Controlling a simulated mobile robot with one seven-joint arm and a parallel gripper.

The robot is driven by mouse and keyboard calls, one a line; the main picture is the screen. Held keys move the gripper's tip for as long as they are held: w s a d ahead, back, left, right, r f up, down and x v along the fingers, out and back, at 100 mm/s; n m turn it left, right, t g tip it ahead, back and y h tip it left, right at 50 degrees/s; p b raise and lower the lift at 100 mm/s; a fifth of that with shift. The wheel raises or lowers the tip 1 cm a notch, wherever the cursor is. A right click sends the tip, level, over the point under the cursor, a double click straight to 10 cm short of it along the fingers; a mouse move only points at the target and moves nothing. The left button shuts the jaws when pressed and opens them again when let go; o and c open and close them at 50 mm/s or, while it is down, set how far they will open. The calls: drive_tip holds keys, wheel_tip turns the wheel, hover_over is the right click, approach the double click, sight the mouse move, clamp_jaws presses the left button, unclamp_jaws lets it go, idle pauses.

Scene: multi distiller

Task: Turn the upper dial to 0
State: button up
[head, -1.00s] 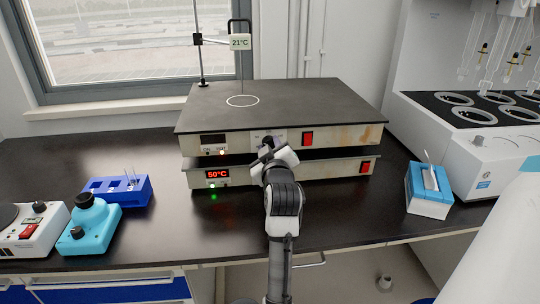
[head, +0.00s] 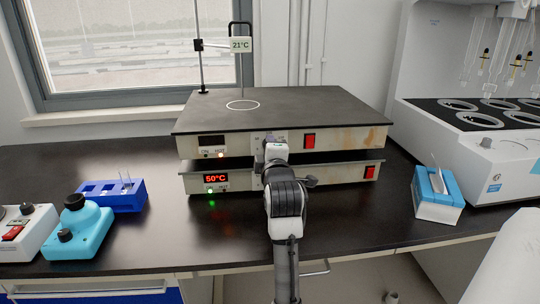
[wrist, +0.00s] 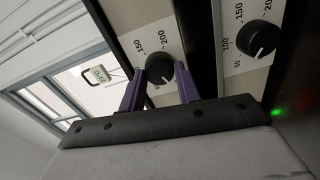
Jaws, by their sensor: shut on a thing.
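The upper hot plate (head: 350,138) has a dark display (head: 212,140) and a red switch (head: 309,141) on its front. Its upper dial (wrist: 159,70) is a black knob beside a printed scale, where 150 and 200 show in the wrist view. My gripper (wrist: 162,76) is shut on this dial, with a purple finger on each side of it. In the head view my gripper (head: 270,150) covers the dial. I cannot make out where the dial's mark points.
The lower hot plate sits just beneath, with a red 50°C display (head: 216,178) and its own dial (wrist: 256,38) beside my fingers. A 21°C sensor (head: 240,44) hangs from a stand. A blue rack (head: 125,196) and tissue box (head: 437,204) stand either side.

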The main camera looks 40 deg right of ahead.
drive_tip(key=shift+n, duration=0.6)
drive_tip(key=shift+b, duration=0.3)
drive_tip(key=o, duration=1)
drive_tip(key=b+v, duration=0.1)
drive_tip(key=v, duration=1.2)
drive_tip(key=shift+s+a, duration=0.25)
drive_tip(key=shift+s, duration=0.05)
